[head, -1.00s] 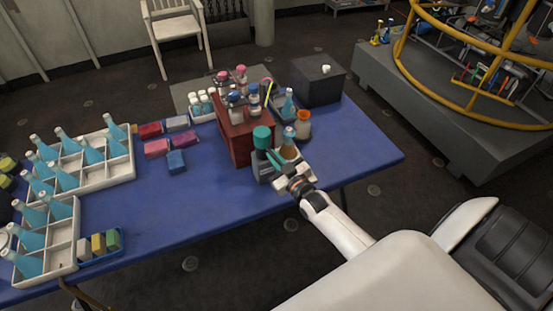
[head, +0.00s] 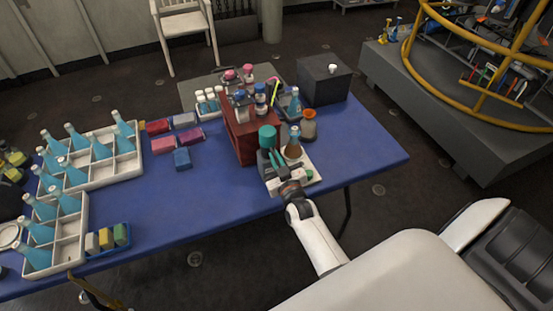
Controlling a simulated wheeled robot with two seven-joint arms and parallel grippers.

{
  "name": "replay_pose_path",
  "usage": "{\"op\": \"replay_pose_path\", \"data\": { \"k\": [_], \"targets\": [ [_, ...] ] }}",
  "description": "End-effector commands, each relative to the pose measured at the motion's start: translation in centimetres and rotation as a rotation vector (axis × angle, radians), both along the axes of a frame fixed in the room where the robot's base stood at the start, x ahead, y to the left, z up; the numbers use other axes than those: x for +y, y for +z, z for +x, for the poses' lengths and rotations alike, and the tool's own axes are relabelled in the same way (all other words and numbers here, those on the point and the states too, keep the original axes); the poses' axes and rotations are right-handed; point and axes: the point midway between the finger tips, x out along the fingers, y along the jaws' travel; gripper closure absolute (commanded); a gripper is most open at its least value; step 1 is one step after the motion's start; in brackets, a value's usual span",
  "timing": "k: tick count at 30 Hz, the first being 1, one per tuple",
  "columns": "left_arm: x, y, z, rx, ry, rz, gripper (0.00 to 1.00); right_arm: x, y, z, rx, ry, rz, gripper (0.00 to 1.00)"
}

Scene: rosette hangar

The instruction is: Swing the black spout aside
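A small dispenser with a teal top (head: 267,137) and a dark grey body stands near the front edge of the blue table. Its pale base (head: 309,172) sticks out to the right, with a flask of brown liquid (head: 293,149) over it. My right gripper (head: 277,160), with green fingers, is right at the dispenser's front, left of the flask. The fingers are too small and crowded to tell whether they are apart or touch anything. I cannot make out the black spout; the gripper and dark body may hide it. My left gripper is not in view.
A dark red rack (head: 241,143) with jars stands just behind the dispenser. An orange-topped jar (head: 309,127) and a dark grey box (head: 325,82) are to the right. White crates (head: 103,180) of blue bottles fill the left. The table (head: 213,188) left of the dispenser is clear.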

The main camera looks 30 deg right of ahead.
Motion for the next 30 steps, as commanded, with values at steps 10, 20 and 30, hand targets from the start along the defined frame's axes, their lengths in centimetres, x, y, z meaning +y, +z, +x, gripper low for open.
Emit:
{"op": "replay_pose_path", "data": {
  "k": [10,20,30],
  "targets": [
    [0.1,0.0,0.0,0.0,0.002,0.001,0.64,0.1,0.0,0.0,-0.001,0.001,0.0,0.7],
    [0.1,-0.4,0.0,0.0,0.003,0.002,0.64,0.7,-0.2,-3.3,0.002,0.001,0.001,0.7],
    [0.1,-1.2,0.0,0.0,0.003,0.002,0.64,2.1,-0.2,-9.9,0.002,0.003,0.001,0.7]
  ]
}}
